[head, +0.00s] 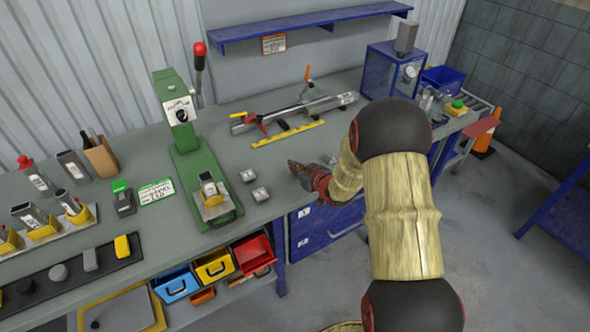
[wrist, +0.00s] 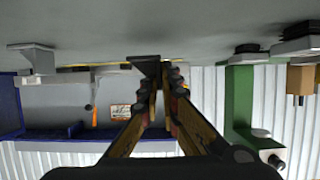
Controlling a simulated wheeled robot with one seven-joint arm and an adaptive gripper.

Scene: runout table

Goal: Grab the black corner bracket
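A dark, wedge-shaped piece that looks like the black corner bracket (wrist: 145,66) shows at my fingertips in the upside-down wrist view, resting on the bench top. My gripper (wrist: 160,82) is low over the bench, its fingers pointing at the bracket. A narrow gap shows between the fingers, and the bracket appears at and beyond the left fingertip; I cannot tell whether they touch. In the head view my gripper (head: 294,166) is near the bench's front edge, and I cannot clearly separate the bracket from the dark fingers there.
Two small metal pieces (head: 248,175) (head: 261,194) lie left of my gripper. A green press (head: 190,160) stands farther left. Behind lie a yellow ruler (head: 288,133) and a clamped metal tube (head: 300,110). A blue-cased machine (head: 392,70) stands at the bench's far right.

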